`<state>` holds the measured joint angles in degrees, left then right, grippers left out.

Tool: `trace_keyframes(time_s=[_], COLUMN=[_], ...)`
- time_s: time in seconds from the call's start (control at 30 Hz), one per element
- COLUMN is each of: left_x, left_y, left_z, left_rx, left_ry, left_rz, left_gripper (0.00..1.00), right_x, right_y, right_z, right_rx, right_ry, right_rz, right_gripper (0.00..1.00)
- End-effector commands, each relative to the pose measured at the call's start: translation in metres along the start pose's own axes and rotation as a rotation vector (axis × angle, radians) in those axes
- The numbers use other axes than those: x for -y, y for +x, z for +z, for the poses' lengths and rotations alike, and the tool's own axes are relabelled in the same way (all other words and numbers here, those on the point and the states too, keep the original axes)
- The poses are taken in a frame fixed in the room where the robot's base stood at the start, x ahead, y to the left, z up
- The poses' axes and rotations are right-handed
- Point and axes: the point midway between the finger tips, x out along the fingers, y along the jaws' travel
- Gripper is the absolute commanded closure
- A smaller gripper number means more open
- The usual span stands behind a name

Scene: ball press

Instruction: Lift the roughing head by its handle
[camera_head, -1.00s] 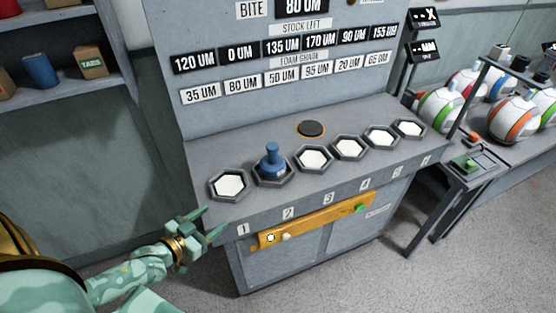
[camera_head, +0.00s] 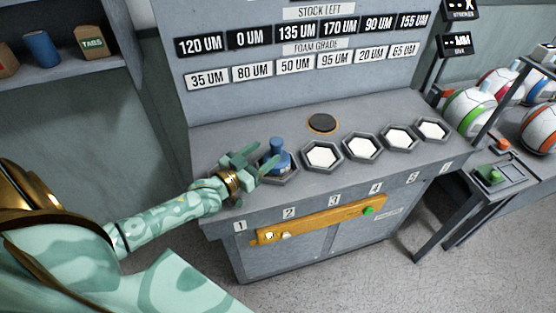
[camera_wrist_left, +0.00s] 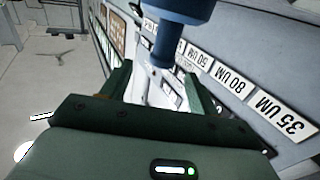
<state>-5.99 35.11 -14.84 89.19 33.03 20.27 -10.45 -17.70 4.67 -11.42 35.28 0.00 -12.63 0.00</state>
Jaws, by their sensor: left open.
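The roughing head (camera_head: 278,158) is a blue piece with a knobbed handle, standing upright in the hexagonal socket above label 2. In the left wrist view its handle (camera_wrist_left: 172,45) comes in from the top, at the far end of the fingers. My left gripper (camera_head: 262,160) is open at the left side of the handle, its fingers pointing at it. It also shows in the left wrist view (camera_wrist_left: 160,88). I cannot tell whether the fingers touch the handle. The gripper hides the first socket and part of the second. My right gripper is not in view.
Several hexagonal sockets with white pads (camera_head: 321,155) line the console top to the right. A dark round disc (camera_head: 322,123) lies behind them. An orange bar (camera_head: 320,220) runs along the console front. Striped balls (camera_head: 468,110) sit on a bench at the right.

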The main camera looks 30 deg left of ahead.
Motion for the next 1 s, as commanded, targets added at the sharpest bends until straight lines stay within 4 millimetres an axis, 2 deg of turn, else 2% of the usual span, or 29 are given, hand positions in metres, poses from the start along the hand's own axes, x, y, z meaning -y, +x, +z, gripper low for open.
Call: trace_keyframes(time_s=[0.2, 0.5, 0.77, 0.9, 0.97, 1.0], left_x=[0.001, 0.004, 0.003, 0.003, 0.003, 0.003], left_y=[0.019, 0.063, 0.065, 0.065, 0.065, 0.065], left_z=[0.001, 0.005, 0.004, 0.004, 0.004, 0.004], left_rx=[0.001, 0.001, 0.002, 0.002, 0.002, 0.002], left_ry=[0.000, 0.001, 0.001, 0.001, 0.001, 0.001], left_rz=[0.000, 0.000, 0.001, 0.000, 0.000, 0.000], left_gripper=[0.40, 0.40, 0.40, 0.79, 0.95, 1.00], right_x=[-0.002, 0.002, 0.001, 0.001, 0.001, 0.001], right_y=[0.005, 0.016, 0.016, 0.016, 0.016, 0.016], right_z=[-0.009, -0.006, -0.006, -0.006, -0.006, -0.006], right_rx=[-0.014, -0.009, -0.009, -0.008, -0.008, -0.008], right_ry=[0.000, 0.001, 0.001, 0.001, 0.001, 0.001], right_rz=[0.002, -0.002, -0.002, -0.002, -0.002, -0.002], right_gripper=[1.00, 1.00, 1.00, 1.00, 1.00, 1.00])
